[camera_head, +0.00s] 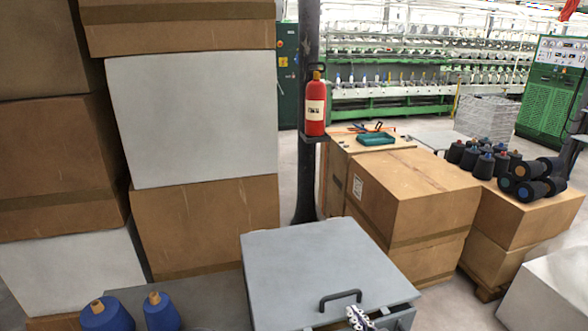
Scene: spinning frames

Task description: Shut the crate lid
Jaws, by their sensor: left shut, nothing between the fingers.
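The grey crate lid (300,262) lies almost flat over the crate at the bottom centre, with a black bar handle (340,297) near its front edge. A small part of the grey crate body (399,318) shows below the lid's front right corner. Its front is cut off by the picture's lower edge, and I cannot tell how wide any gap under the lid is. My left gripper (358,317) is shut and empty at the lid's front edge, just below the handle. I cannot tell whether it touches the lid. My right gripper is out of view.
Blue yarn cones (162,312) stand on a grey surface left of the crate. Tall stacked boxes (205,220) rise behind them. A cardboard box (415,200) stands behind right, near a dark post (306,180) with a red extinguisher (315,108). Floor shows right of the crate.

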